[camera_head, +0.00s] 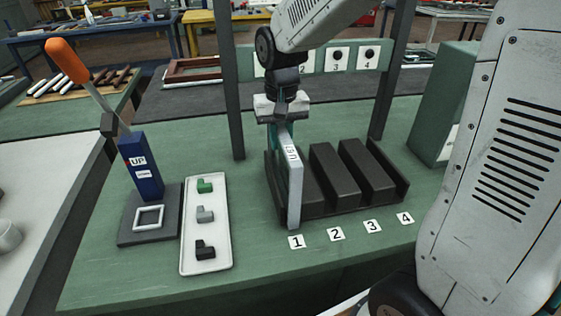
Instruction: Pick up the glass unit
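The glass unit (294,190) is a thin upright slab with a pale grey edge, a teal side and a label near its top. It stands at the left end of the dark rack (400,183), in line with the number 1 card. My gripper (282,122) points down at the top of the unit, with its fingers close to or around the upper edge. The view does not show clearly whether the fingers are closed on it. The unit's far part is hidden behind its front edge and my gripper.
Dark blocks (337,175) fill the rack to the right. Number cards lie in front. A white tray (206,250) with small green, grey and black pieces lies left. Beyond it stands a blue fixture (142,167) with an orange-handled lever. Dark posts (232,90) rise behind the rack.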

